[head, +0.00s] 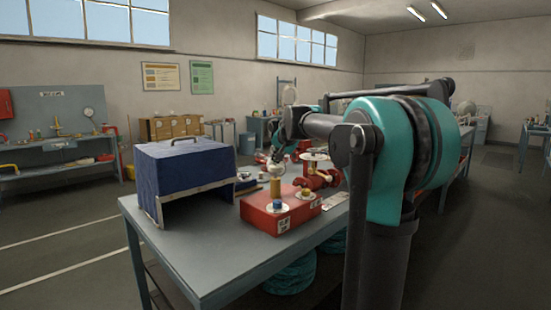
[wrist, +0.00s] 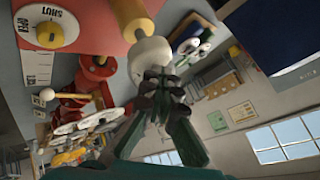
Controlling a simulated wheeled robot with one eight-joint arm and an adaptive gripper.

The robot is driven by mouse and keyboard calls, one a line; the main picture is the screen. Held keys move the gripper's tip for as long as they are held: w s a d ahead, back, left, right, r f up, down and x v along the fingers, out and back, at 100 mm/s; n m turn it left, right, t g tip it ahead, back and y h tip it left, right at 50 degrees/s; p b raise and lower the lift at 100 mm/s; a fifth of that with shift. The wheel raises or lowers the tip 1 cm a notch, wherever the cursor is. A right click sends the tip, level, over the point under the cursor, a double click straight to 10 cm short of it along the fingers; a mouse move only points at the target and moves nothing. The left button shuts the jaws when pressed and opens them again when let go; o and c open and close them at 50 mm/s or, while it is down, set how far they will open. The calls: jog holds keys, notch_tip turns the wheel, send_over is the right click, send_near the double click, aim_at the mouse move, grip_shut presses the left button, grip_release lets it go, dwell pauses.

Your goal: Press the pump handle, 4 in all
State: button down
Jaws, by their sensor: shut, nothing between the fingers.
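The pump handle is a white rounded knob (head: 277,170) above an orange-yellow cylinder (head: 276,187) on a red box (head: 262,222). In the wrist view the white knob (wrist: 149,58) and the yellow cylinder (wrist: 128,20) lie just beyond my fingers. My gripper (wrist: 166,88) is shut and empty, its fingertips overlapping the knob's near side. In the head view my gripper (head: 276,158) is small, just above the knob. I cannot tell whether the tips touch the knob.
The red box also carries a white OPEN/SHUT dial with a yellow knob (wrist: 50,35) and a blue-knobbed dial (head: 277,207). A dark blue case (head: 190,172) stands left on the grey table (head: 215,258). Red valve parts (head: 318,178) sit behind. The table's front left is clear.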

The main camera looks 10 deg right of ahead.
dwell(0.4)
jog(key=shift+r, duration=2.45)
jog(key=shift+r, duration=2.55)
notch_tip(320, 180, up, 4)
jog(key=shift+f, duration=0.1)
jog(key=shift+f, duration=0.1)
jog(key=shift+f, duration=4.35)
